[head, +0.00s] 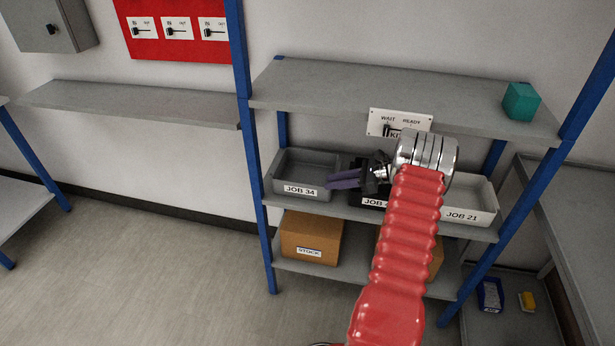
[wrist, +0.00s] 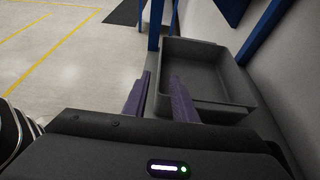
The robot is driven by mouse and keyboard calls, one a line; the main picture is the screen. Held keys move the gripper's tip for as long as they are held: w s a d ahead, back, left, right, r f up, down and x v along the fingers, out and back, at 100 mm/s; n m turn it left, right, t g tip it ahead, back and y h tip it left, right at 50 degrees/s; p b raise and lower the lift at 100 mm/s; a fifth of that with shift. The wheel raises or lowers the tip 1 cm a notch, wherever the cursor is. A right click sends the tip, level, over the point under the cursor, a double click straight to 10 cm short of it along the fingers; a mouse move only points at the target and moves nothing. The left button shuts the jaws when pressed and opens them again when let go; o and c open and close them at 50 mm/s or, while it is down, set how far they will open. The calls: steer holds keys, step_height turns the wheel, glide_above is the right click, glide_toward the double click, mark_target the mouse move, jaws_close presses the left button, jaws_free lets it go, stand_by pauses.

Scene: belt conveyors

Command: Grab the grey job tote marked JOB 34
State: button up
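The grey job tote marked JOB 34 (head: 290,185) stands at the left end of the middle shelf, open at the top and looking empty. It also shows in the wrist view (wrist: 190,52), ahead and to the right of my fingers. My gripper (head: 328,183) is at the tote's front right corner in the head view, its purple fingers pointing left. In the wrist view the two fingers of my gripper (wrist: 160,95) are apart with a gap between them, and nothing is held. The right finger overlaps the tote's near edge; I cannot tell whether it touches.
A black tote (head: 372,202) marked JOB, its number partly hidden by my arm, stands in the middle; a white tote, JOB 21 (head: 470,214), is at right. A blue post (head: 255,160) rises left of the grey tote. A STOCK box (head: 311,238) sits below; a shelf board (head: 330,85) is above.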

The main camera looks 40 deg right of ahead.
mark_target(307, 186)
steer(key=shift+x, duration=2.65)
steer(key=shift+x, duration=2.55)
steer(key=shift+f, duration=0.1)
jaws_close()
